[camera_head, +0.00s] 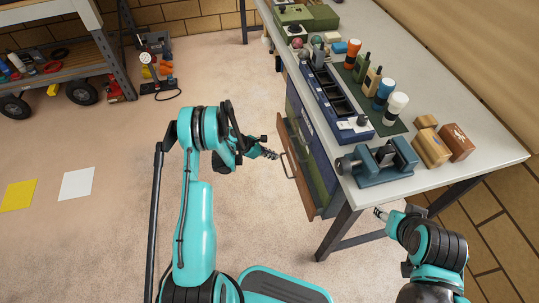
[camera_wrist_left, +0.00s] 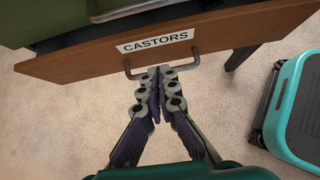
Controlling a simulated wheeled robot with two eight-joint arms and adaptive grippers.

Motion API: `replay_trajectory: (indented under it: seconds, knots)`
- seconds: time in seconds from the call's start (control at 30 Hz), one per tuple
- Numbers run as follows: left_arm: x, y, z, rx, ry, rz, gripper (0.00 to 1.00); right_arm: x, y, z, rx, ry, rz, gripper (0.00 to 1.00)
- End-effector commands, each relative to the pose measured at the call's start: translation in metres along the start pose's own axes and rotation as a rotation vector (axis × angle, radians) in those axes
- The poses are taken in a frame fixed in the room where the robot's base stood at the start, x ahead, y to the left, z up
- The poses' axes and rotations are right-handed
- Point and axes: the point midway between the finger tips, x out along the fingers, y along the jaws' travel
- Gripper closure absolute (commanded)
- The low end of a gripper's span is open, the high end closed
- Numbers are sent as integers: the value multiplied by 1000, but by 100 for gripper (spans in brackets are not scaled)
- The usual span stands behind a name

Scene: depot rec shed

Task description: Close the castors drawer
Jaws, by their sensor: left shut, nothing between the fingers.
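The castors drawer has a brown wooden front (camera_head: 296,172) and stands pulled out from under the workbench. In the left wrist view its front (camera_wrist_left: 90,62) carries a white label reading CASTORS (camera_wrist_left: 155,41).
The workbench (camera_head: 470,150) holds a blue vise (camera_head: 378,168), bottles, wooden blocks and a blue compartment tray (camera_head: 330,100). A wheeled cart (camera_head: 60,70) stands at the far left. The floor left of the drawer is clear, apart from yellow and white squares farther left.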

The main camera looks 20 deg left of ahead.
Motion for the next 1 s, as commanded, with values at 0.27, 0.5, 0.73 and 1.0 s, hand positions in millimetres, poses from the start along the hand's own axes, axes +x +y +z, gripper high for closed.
replay_trajectory:
  seconds: [0.27,0.5,0.73,1.0]
  knots:
    - [50,-1,12,3,1,-2,100,18,0,13,0,0,0,53]
    - [62,0,27,1,1,-1,100,23,0,16,0,0,0,53]
    - [62,0,29,0,1,0,100,23,0,16,0,0,0,53]
    - [71,-1,38,1,0,-2,100,23,0,16,0,0,0,53]
